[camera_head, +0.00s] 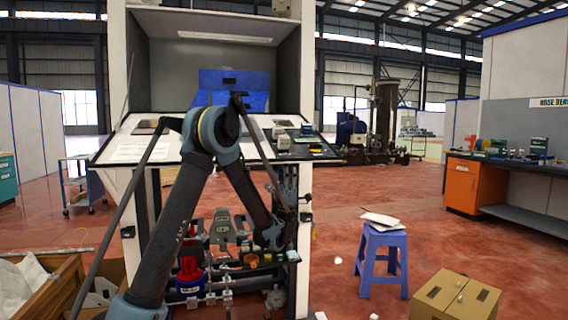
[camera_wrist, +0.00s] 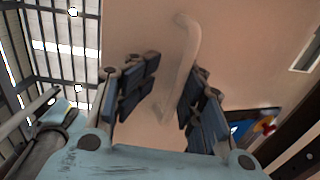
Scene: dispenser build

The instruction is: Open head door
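In the wrist view a plain pale beige door panel (camera_wrist: 248,60) fills the middle and right. A pale bar handle (camera_wrist: 188,40) stands out from it. My gripper (camera_wrist: 174,70) is open, with its dark padded fingers on either side of the handle. I cannot tell whether a finger touches it. In the head view the white dispenser cabinet (camera_head: 117,60) stands ahead, with a grey upper recess (camera_head: 170,75) and a blue panel (camera_head: 235,82) inside. My arm covers part of its front, and my fingers cannot be made out there.
A purple stool (camera_head: 382,250) with papers on top and a cardboard box (camera_head: 455,297) stand on the floor at right. A wooden crate (camera_head: 45,285) is at lower left. An orange-fronted workbench (camera_head: 470,185) is at far right. Red floor between is partly clear.

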